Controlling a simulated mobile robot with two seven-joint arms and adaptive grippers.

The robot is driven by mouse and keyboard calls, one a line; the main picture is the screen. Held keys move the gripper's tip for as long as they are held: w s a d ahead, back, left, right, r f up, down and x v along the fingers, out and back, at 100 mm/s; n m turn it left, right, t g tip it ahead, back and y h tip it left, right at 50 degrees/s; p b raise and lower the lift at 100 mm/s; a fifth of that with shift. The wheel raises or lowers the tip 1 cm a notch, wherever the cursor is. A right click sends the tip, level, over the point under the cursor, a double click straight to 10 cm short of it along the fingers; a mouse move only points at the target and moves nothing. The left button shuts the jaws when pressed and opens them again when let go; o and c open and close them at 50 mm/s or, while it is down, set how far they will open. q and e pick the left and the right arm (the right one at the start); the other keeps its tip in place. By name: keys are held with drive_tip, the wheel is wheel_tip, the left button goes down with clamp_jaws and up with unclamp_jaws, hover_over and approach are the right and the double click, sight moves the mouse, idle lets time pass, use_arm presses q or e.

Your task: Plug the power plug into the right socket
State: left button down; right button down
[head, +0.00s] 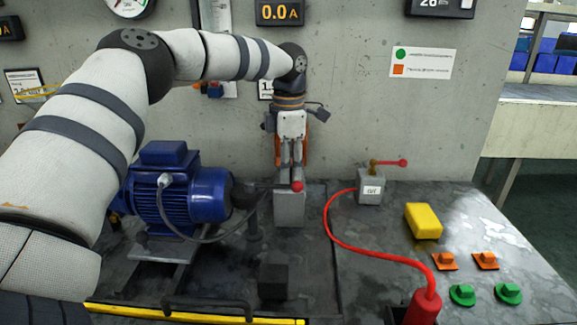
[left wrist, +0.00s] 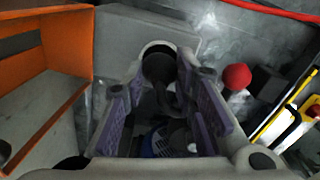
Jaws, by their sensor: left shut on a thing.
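My left gripper (head: 291,162) points down over a grey block (head: 289,212) in front of the wall. Its fingers also show in the left wrist view (left wrist: 165,100). They are shut on a dark thing (left wrist: 172,92), which looks like the power plug; its shape is mostly hidden by the fingers. A dark cable (head: 205,240) runs from the blue motor (head: 180,190) up towards the gripper. I cannot tell whether the plug touches the block. No socket opening can be made out clearly. My right gripper cannot be made out.
A red knob (head: 297,187) is close beside the fingertips. To the right stand the OUT valve box (head: 370,188), a red hose (head: 340,238) leading to a red cylinder (head: 425,303), a yellow block (head: 423,221), and orange and green knobs (head: 462,295). A yellow bar (head: 190,316) crosses the front.

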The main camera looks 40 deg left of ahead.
use_arm(q)
drive_tip(key=shift+f, duration=0.25)
idle(0.3)
drive_tip(key=c, duration=1.2)
unclamp_jaws()
drive_tip(key=shift+r, duration=3)
wheel_tip(320, 180, up, 8)
drive_tip(key=shift+f, duration=0.25)
